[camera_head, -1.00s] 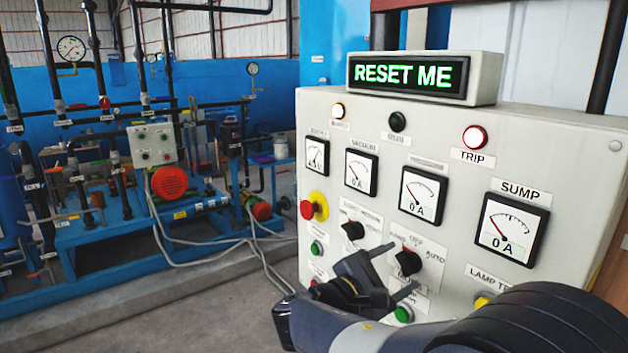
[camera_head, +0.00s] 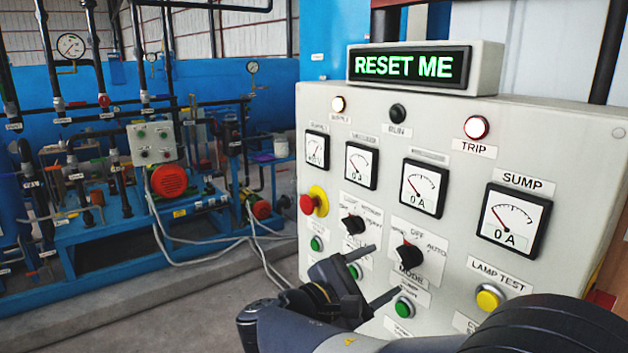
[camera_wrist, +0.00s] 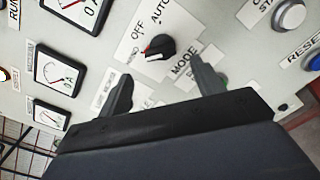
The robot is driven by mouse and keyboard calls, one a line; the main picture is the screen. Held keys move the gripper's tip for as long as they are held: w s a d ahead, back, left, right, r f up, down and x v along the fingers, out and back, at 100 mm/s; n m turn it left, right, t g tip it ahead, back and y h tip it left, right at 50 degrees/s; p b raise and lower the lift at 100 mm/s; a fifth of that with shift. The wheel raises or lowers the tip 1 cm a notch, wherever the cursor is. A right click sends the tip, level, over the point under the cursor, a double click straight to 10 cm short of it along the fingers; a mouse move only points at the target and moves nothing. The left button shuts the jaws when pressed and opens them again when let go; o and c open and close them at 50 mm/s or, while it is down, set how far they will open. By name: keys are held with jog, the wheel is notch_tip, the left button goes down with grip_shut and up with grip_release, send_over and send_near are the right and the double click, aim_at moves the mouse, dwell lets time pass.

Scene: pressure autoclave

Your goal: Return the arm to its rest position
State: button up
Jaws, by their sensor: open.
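My gripper (camera_head: 381,274) is in front of the lower part of the grey control panel (camera_head: 290,110), with its two fingers spread and nothing between them. In the wrist view my gripper (camera_wrist: 165,90) also shows open, with the black mode selector knob (camera_wrist: 160,47) beyond and between the fingertips. The same mode knob (camera_head: 409,256) shows in the head view just above the right finger, apart from it as far as I can tell. A green button (camera_head: 404,307) sits close below the right fingertip. My arm covers the panel's lower edge.
A lit "RESET ME" sign (camera_head: 411,68) stands on the panel. The trip lamp (camera_head: 477,127) glows red and white. A red emergency knob (camera_head: 308,204) sticks out at the panel's left. A yellow lamp test button (camera_head: 489,298) is near my arm. Open floor (camera_head: 190,318) lies left.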

aim_at(404, 262)
jog(key=shift+m, duration=0.3)
jog(key=x, duration=0.6)
jog(key=shift+w+d+f+p, duration=0.1)
jog(key=shift+d+f+p, duration=0.1)
jog(key=shift+p, duration=0.1)
jog(key=m+b, duration=0.3)
jog(key=m, duration=0.2)
jog(key=m+b, duration=0.3)
jog(key=m, duration=0.1)
jog(key=shift+r+m, duration=0.25)
jog(key=shift+m, duration=0.15)
jog(key=m, duration=0.5)
jog(key=shift+s+r+m+b, duration=0.15)
jog(key=shift+s+m+b, duration=0.1)
jog(key=shift+m+b, duration=0.1)
jog(key=shift+m+p, duration=0.35)
jog(key=shift+m, duration=1.5)
jog(key=shift+s+d, duration=0.1)
